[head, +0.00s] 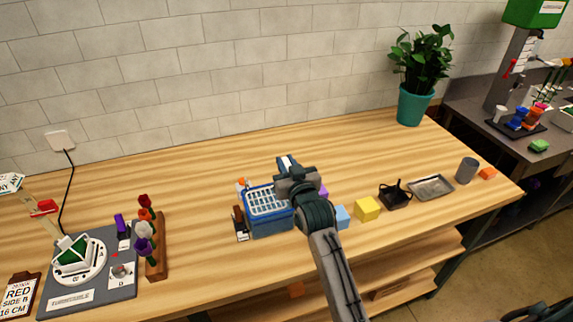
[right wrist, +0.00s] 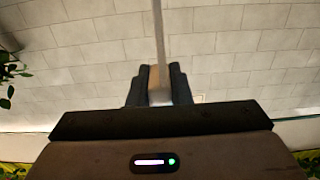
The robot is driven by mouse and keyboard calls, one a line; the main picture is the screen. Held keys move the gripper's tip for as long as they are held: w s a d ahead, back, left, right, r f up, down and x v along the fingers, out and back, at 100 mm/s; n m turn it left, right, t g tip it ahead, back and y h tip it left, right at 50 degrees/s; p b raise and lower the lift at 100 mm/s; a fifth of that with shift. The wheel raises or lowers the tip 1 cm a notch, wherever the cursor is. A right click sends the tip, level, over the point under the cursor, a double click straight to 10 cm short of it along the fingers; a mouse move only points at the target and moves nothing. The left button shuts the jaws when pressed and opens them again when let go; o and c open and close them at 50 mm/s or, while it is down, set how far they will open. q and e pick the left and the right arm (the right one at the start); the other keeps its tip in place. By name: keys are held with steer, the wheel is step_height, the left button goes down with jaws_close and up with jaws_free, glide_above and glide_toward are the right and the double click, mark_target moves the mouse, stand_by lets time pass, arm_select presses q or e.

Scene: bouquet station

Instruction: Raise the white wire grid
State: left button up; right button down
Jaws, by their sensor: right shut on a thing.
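The white wire grid (head: 268,201) lies over the top of a blue crate (head: 270,226) near the middle of the table. My right gripper (head: 287,163) is at the grid's right side, and my arm hides part of that end. In the right wrist view my right gripper (right wrist: 160,85) is shut on a thin pale strip, the grid (right wrist: 159,35) seen edge-on. Whether the grid is clear of the crate's rim cannot be told.
Blue (head: 342,216) and yellow blocks (head: 367,208), a black holder (head: 395,195) and a grey tray (head: 431,187) stand to the right. A wooden flower rack (head: 157,262) and a dark mat (head: 118,289) are at left. The table behind the crate is clear.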

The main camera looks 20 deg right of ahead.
steer(key=shift+r, duration=0.4)
steer(key=c, duration=1.7)
jaws_free()
steer(key=o, duration=0.4)
steer(key=shift+f, duration=0.1)
steer(key=shift+s+f, duration=0.1)
